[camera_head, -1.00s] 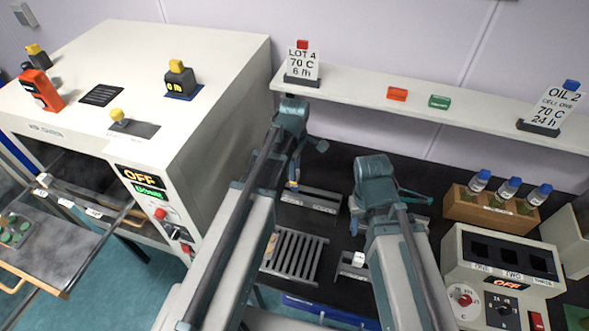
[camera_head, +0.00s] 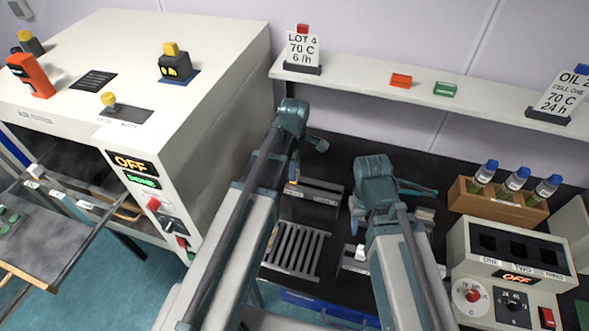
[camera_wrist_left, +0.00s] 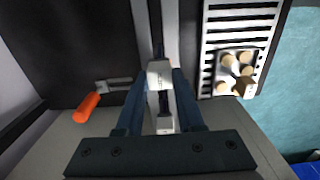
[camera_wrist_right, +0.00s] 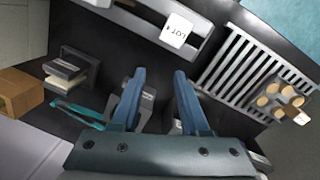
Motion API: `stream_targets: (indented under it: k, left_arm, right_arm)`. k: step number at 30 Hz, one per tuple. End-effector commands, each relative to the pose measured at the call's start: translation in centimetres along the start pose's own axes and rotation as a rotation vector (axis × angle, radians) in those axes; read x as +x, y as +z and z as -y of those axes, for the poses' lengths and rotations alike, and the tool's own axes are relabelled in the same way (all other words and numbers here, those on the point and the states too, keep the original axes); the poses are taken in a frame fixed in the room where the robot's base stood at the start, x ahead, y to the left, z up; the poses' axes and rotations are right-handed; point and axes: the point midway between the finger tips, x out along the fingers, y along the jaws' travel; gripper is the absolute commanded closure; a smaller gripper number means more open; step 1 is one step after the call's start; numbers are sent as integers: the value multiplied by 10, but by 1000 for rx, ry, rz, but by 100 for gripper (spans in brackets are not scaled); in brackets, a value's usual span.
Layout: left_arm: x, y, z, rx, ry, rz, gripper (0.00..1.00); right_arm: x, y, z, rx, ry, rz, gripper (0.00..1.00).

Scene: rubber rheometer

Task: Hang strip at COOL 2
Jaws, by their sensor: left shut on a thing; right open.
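My left gripper (camera_wrist_left: 160,88) is shut on a small pale grey-white piece (camera_wrist_left: 160,72) in the left wrist view. A narrow dark band runs up from this piece; I cannot tell whether it is the strip. My right gripper (camera_wrist_right: 157,78) is open over the dark bench, its fingers apart, with a small grey fixture partly hidden behind them. No COOL 2 label is readable.
A slatted rack (camera_head: 293,250) lies on the bench, with a tray of tan pieces (camera_wrist_right: 281,101) at it. A wooden vial holder (camera_head: 497,205) and a control box (camera_head: 508,262) stand at right. A large white oven (camera_head: 190,110) is at left; a shelf (camera_head: 440,103) is behind.

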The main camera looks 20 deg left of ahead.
Motion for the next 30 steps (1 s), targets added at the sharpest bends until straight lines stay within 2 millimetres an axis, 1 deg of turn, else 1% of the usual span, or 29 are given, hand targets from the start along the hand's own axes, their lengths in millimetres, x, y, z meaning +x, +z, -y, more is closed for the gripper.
stream_targets:
  k: [1,4,5,6,10,20,23,30]
  left_arm:
    - [5,0,0,0,0,0,100]
    - [9,0,0,0,0,0,100]
    - [7,0,0,0,0,0,60]
    - [6,0,0,0,0,0,53]
    - [6,0,0,0,0,0,29]
    - [5,0,0,0,0,0,29]
    - [0,0,0,0,0,0,29]
    - [-24,0,0,0,0,0,29]
  right_arm:
    - [5,0,0,0,0,0,55]
    - [9,0,1,0,0,0,55]
    - [7,0,1,0,0,0,55]
    - [6,0,1,0,0,0,55]
    - [6,0,1,0,0,0,55]
    - [5,0,0,0,0,0,55]
    - [0,0,0,0,0,0,55]
    - [-24,1,-2,0,0,0,55]
